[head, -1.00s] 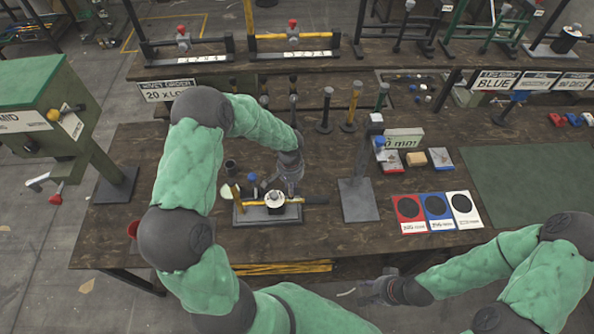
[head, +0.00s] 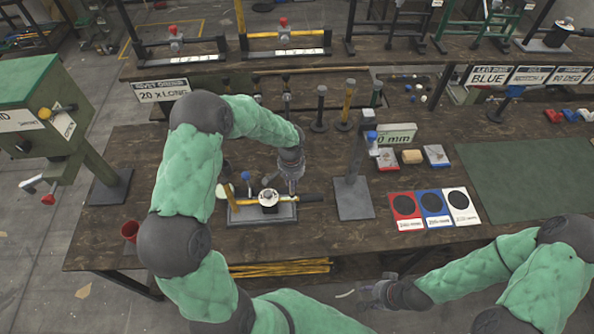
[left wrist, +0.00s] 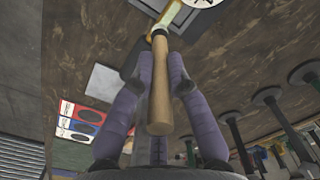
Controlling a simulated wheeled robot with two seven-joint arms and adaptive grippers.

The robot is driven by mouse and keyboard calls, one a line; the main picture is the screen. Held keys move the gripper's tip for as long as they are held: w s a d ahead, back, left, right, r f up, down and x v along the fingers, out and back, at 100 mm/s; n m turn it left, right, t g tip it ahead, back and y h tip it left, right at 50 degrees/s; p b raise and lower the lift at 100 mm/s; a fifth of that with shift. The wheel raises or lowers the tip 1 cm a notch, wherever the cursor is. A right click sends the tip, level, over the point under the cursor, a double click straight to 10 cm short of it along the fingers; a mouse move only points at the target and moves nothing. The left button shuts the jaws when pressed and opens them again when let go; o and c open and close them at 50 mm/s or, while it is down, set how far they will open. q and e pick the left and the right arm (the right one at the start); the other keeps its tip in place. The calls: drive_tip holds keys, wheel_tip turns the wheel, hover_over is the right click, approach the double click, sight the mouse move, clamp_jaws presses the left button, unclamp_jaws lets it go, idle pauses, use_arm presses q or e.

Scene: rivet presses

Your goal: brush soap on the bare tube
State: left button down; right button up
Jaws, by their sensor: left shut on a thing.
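A fixture with a grey base plate (head: 268,217) stands on the bench in the head view. A yellow tube (head: 240,203) lies across it, with a round white-topped part at its middle and a dark end to the right. My left gripper (head: 287,182) is just behind the fixture. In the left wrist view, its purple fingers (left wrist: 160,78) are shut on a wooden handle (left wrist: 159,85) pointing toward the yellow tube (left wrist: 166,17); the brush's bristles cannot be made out. A pale disc (head: 224,190), perhaps soap, sits left of the fixture. My right gripper (head: 372,291) is low in front of the bench; its fingers are unclear.
A grey post stand (head: 353,196) is right of the fixture. Red, blue and white cards (head: 434,210) lie farther right, before a green mat (head: 530,185). Dark and yellow upright pegs (head: 320,107) stand behind. A red cup (head: 130,231) is at the left edge.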

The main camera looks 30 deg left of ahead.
use_arm(q)
drive_tip(key=shift+w+d+r, duration=0.15)
drive_tip(key=shift+w+d, duration=0.05)
drive_tip(key=shift+d, duration=0.1)
drive_tip(key=r, duration=0.1)
drive_tip(key=r+p, duration=0.2)
drive_tip(key=r, duration=0.1)
drive_tip(key=shift+s+a, duration=0.15)
drive_tip(key=shift+a, duration=0.1)
drive_tip(key=shift+d+r+p, duration=0.15)
drive_tip(key=shift+r+p, duration=0.3)
drive_tip(key=shift+r, duration=0.25)
drive_tip(key=shift+r+p, duration=0.65)
drive_tip(key=shift+r, duration=0.6)
drive_tip(key=shift+f, duration=0.1)
